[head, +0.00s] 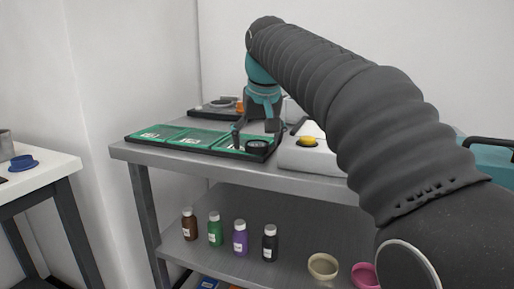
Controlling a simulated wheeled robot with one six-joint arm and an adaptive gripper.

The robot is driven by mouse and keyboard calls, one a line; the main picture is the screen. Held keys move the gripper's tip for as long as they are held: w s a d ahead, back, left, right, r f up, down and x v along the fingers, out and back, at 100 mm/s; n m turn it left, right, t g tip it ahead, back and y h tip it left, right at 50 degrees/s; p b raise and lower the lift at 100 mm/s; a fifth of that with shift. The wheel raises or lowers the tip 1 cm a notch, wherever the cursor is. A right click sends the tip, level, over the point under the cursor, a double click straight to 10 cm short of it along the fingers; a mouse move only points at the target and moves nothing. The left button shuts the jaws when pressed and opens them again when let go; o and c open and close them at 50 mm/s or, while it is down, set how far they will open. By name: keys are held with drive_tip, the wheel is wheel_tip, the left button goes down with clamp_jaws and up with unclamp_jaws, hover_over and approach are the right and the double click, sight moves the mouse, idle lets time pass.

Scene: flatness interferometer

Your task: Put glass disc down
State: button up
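My gripper (255,132) hangs over the right end of a black tray with green compartments (188,150) on the grey bench. Its two fingers are spread apart. A small dark-rimmed round disc (256,147), which looks like the glass disc, is just below and between the fingertips, in the tray's right compartment. It looks flat and clear of the fingers, though the view is small and any contact with the tray floor is hard to make out.
A white device with a yellow knob (307,141) stands right of the tray. A dark plate with round parts (215,107) lies behind it. Bottles (240,238) and a beige bowl (323,266) stand on the lower shelf. A white table (40,172) is at left.

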sight(255, 141)
drive_tip(key=c, duration=1.2)
drive_tip(key=shift+r, duration=0.15)
wheel_tip(255, 141, up, 4)
drive_tip(key=shift+f+p, duration=0.1)
drive_tip(key=shift+p, duration=0.5)
drive_tip(key=d+r, duration=0.2)
drive_tip(key=d, duration=0.2)
drive_tip(key=d+r, duration=0.2)
drive_tip(key=d, duration=0.1)
drive_tip(key=d+r, duration=0.3)
drive_tip(key=d, duration=0.1)
drive_tip(key=shift+w+d, duration=0.3)
